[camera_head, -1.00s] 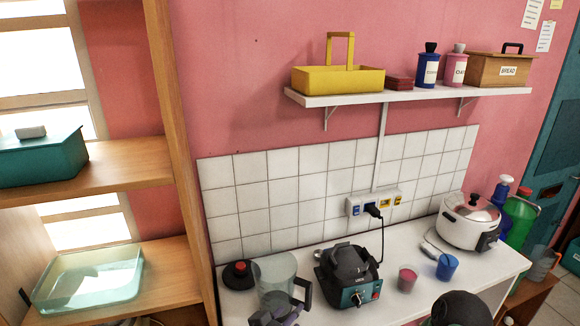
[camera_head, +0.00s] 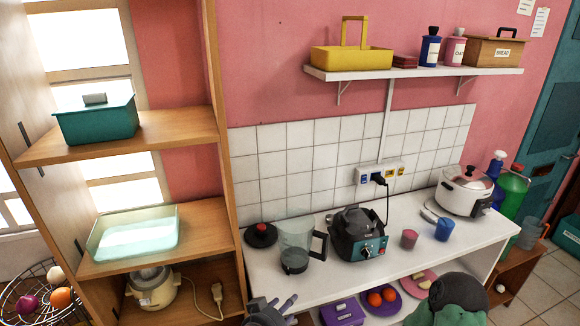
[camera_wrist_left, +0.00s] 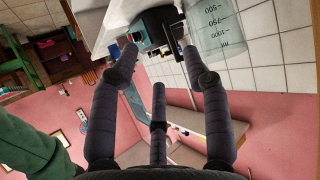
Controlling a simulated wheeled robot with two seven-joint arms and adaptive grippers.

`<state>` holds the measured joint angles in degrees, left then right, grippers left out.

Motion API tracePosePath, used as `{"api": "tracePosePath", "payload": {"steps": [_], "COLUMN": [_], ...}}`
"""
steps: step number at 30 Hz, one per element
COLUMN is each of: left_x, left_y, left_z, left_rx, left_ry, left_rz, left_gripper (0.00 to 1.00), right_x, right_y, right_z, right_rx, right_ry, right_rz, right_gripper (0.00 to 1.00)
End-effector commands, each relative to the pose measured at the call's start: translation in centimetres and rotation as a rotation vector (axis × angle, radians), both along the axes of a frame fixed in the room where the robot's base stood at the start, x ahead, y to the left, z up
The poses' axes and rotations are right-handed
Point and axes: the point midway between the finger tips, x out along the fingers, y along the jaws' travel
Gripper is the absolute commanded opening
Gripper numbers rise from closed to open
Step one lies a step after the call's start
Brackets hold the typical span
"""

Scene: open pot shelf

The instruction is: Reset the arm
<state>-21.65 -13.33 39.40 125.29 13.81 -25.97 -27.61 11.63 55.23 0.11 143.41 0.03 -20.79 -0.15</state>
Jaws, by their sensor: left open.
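My left gripper (camera_head: 270,306) shows at the bottom edge of the head view, in front of the white counter (camera_head: 285,265). Its fingers are spread and nothing is between them. In the left wrist view the open fingers (camera_wrist_left: 160,60) also show empty, with a clear measuring jug (camera_wrist_left: 215,30) beyond them at the upper right. In the head view the jug (camera_head: 296,240) stands upright on the counter, apart from the gripper. A dark and green part of my other arm shows at the lower right; its gripper is out of view.
A wooden shelf (camera_head: 185,125) with teal and glass containers stands left. Plates with fruit lie below the counter.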

Motion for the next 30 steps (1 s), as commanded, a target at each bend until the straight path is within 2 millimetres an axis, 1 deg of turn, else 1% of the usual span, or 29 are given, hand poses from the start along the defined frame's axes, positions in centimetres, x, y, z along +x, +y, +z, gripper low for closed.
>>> {"api": "tracePosePath", "payload": {"steps": [1,5,8,11,12,16,21,23,26,30], "left_x": [0.0,0.1,-0.1,-0.5,-0.8,-1.9,-4.3,-5.3,-7.3,-10.4], "left_y": [0.3,1.0,1.7,2.6,3.1,4.4,6.0,6.5,7.2,8.0], "left_z": [-1.0,-3.3,-5.7,-9.0,-10.4,-14.8,-20.3,-22.2,-25.1,-29.0], "left_rx": [0.004,0.005,0.006,0.005,0.003,-0.006,-0.026,-0.034,-0.051,-0.079], "left_ry": [0.025,0.086,0.152,0.239,0.28,0.404,0.568,0.626,0.723,0.859], "left_rz": [0.006,0.023,0.042,0.067,0.08,0.119,0.173,0.194,0.227,0.274], "left_gripper": [0.48,0.48,0.48,0.48,0.48,0.48,0.48,0.48,0.48,0.48], "right_x": [0.0,0.0,0.0,0.0,0.0,0.0,0.0,0.0,0.0,0.0], "right_y": [0.0,0.0,0.0,0.0,0.0,0.0,0.0,0.0,0.0,0.0], "right_z": [0.0,0.0,0.0,0.0,0.0,0.0,0.0,0.0,0.0,0.0], "right_rx": [0.0,0.0,0.0,0.0,0.0,0.0,0.0,0.0,0.0,0.0], "right_ry": [0.001,0.001,0.0,0.001,0.001,0.001,0.001,0.001,0.001,0.001], "right_rz": [0.0,0.001,0.0,0.0,0.0,0.0,0.0,0.0,0.0,0.0], "right_gripper": [0.75,0.75,0.75,0.75,0.75,0.75,0.75,0.75,0.75,0.75]}}
